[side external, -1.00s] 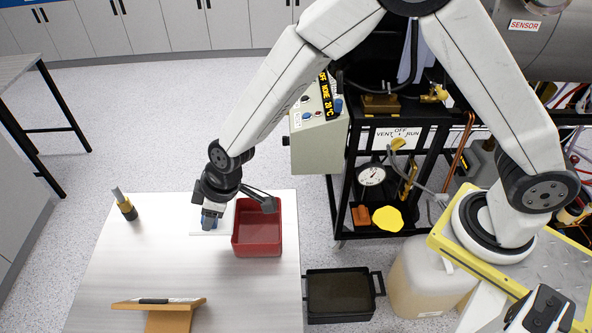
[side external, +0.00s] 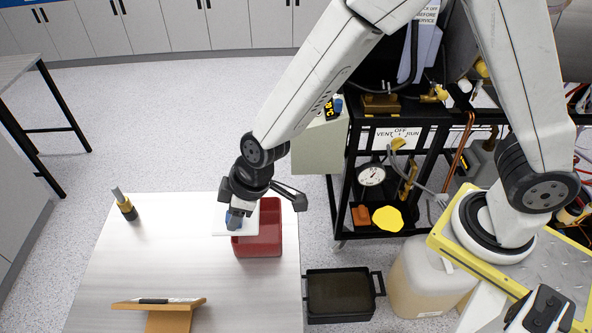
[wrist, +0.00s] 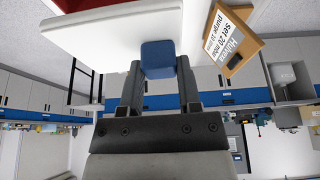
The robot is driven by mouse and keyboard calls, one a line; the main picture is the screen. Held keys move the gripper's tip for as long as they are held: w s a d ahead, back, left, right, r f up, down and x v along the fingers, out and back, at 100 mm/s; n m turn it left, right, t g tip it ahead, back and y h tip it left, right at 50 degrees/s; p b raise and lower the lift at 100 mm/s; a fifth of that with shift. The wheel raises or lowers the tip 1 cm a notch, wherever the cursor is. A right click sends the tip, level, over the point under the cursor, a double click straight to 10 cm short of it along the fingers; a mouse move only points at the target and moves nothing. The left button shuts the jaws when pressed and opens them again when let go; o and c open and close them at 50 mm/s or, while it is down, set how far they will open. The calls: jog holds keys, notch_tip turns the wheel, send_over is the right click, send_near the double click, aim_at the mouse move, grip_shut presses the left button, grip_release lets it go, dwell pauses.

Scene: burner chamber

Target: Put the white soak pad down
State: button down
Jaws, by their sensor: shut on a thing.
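The white soak pad (side external: 221,229) is a flat white slab with a blue grip block (side external: 234,219). My gripper (side external: 238,210) is shut on that block and holds the pad level at the left side of the red bin (side external: 258,246). The pad overlaps the bin's left wall in the side view; its height above the table or rim is hard to tell. In the wrist view the fingers (wrist: 158,78) are on both sides of the blue block (wrist: 157,57), with the white pad (wrist: 105,32) beyond. A strip of the red bin (wrist: 62,5) shows behind the pad.
The pale table (side external: 180,265) is clear left of the bin. A dark pan (side external: 338,295) and black rack (side external: 340,190) stand to the right.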

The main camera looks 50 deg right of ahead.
dwell(0.3)
jog(key=w+d+r+m+t+h, duration=0.2)
jog(key=d+m, duration=0.7)
jog(key=d, duration=2.3)
jog(key=s+d+f+h, duration=0.1)
jog(key=d+f, duration=0.5)
jog(key=f, duration=0.4)
jog(key=s+d+f, duration=0.1)
jog(key=d+f, duration=0.6)
jog(key=f, duration=0.3)
jog(key=s+d+f, duration=0.3)
jog(key=f, duration=0.4)
jog(key=s+d+f, duration=0.4)
jog(key=f, duration=0.4)
jog(key=s+d+f, duration=0.3)
jog(key=f, duration=0.5)
jog(key=shift+s+d+g, duration=0.15)
jog(key=shift+s+g, duration=0.15)
jog(key=shift+s, duration=0.1)
